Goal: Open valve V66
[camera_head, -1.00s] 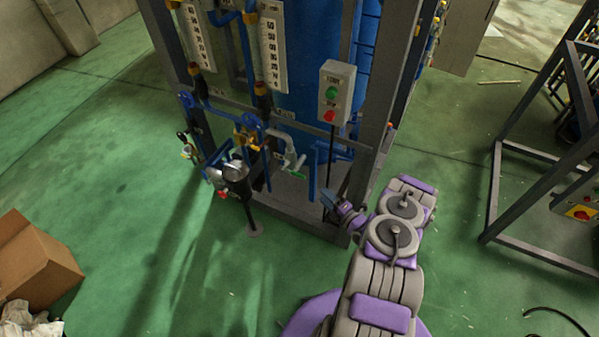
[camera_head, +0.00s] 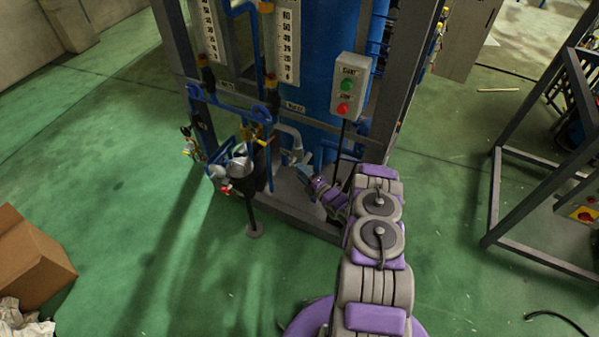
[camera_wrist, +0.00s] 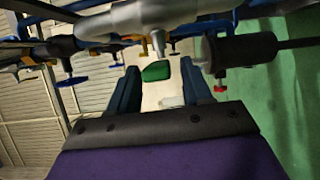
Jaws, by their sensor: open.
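My gripper (camera_head: 308,178) is low at the front of the rig in the head view, beside a grey pipe (camera_head: 291,150). In the wrist view, the blue fingers of my gripper (camera_wrist: 160,80) are spread apart. A green valve handle (camera_wrist: 155,71) shows in the gap between them, under a pale grey pipe (camera_wrist: 145,18). I see no contact between fingers and handle. In the head view I cannot make out the green handle near my gripper. No label reading V66 is legible, so I cannot tell which valve bears that name.
A red handle (camera_wrist: 219,88) sits right of the fingers and a blue handle (camera_wrist: 72,82) left. A dark cylinder (camera_wrist: 240,50) is close on the right. Green floor (camera_head: 190,270) is clear in front.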

